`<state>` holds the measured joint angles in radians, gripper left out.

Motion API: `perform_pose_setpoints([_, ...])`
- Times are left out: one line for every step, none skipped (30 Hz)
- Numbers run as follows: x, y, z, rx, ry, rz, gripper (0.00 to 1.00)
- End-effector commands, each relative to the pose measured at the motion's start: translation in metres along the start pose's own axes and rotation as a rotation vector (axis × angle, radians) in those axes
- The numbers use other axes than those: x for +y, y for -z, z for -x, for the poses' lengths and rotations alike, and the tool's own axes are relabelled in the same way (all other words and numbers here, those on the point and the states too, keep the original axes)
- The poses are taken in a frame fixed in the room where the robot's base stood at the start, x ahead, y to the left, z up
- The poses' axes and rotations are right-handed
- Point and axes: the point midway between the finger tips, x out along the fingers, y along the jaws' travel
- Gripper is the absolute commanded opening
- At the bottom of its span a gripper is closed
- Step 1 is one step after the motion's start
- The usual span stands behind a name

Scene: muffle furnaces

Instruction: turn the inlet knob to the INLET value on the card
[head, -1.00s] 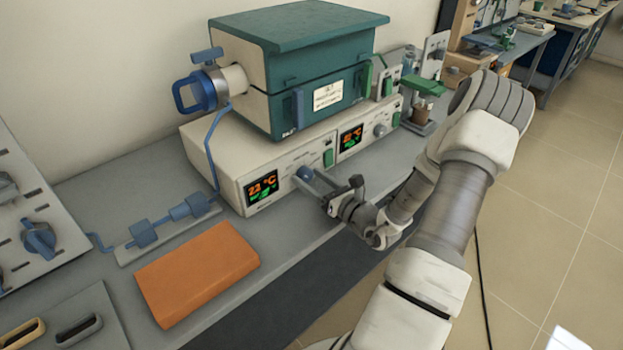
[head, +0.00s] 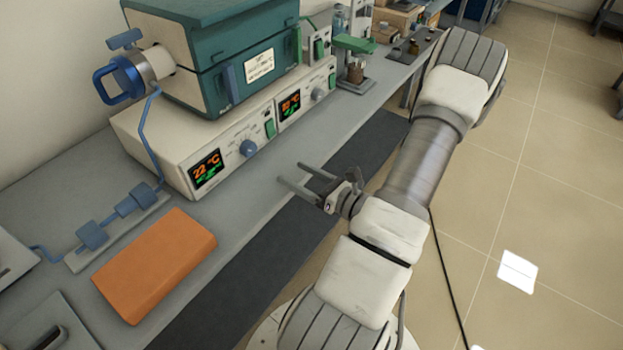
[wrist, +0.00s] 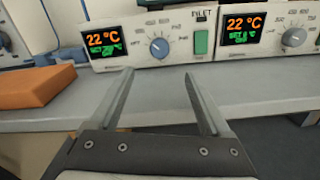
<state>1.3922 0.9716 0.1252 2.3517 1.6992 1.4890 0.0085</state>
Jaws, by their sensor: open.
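The blue inlet knob (head: 249,148) is on the left half of the cream control panel. The left display (wrist: 105,41) shows 22 °C in orange over a blurred green set line. A white card (head: 259,66) is on the teal furnace front; its text is unreadable. My gripper (head: 291,172) is open and empty, in front of the knob, apart from it.
A second display (wrist: 243,28) and a grey knob (wrist: 293,37) are to the right. An orange block (head: 154,265) and a blue pipe fitting (head: 112,222) lie on the grey bench at left. The bench strip before the panel is clear.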

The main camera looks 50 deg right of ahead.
Motion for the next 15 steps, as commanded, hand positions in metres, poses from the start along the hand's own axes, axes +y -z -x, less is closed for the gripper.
perform_pose_setpoints([0.0,-0.001,0.01,0.001,0.003,-0.001,0.81])
perform_pose_setpoints([0.0,-0.001,0.015,0.001,0.003,-0.001,0.81])
perform_pose_setpoints([-0.001,-0.001,0.021,0.001,0.003,0.0,0.81])
perform_pose_setpoints([0.0,-0.001,0.025,0.0,0.002,0.0,0.81])
perform_pose_setpoints([0.0,0.0,0.028,0.0,0.001,0.0,0.81])
perform_pose_setpoints([0.0,0.0,0.032,0.0,0.001,0.0,0.81])
perform_pose_setpoints([0.0,0.0,0.034,0.0,0.001,0.0,0.81])
perform_pose_setpoints([0.0,0.0,0.036,0.0,0.0,0.0,0.81])
perform_pose_setpoints([0.0,0.0,0.038,0.0,0.0,0.0,0.81])
perform_pose_setpoints([0.0,0.0,0.039,0.0,0.0,0.0,0.81])
perform_pose_setpoints([0.0,0.0,0.04,0.0,0.0,0.0,0.81])
perform_pose_setpoints([0.0,0.0,0.04,0.0,0.0,0.0,0.81])
perform_pose_setpoints([0.0,0.0,0.04,0.0,0.0,0.0,0.81])
perform_pose_setpoints([0.0,0.0,0.04,0.0,0.0,0.0,0.81])
perform_pose_setpoints([0.0,0.0,0.04,0.0,-0.001,0.0,0.81])
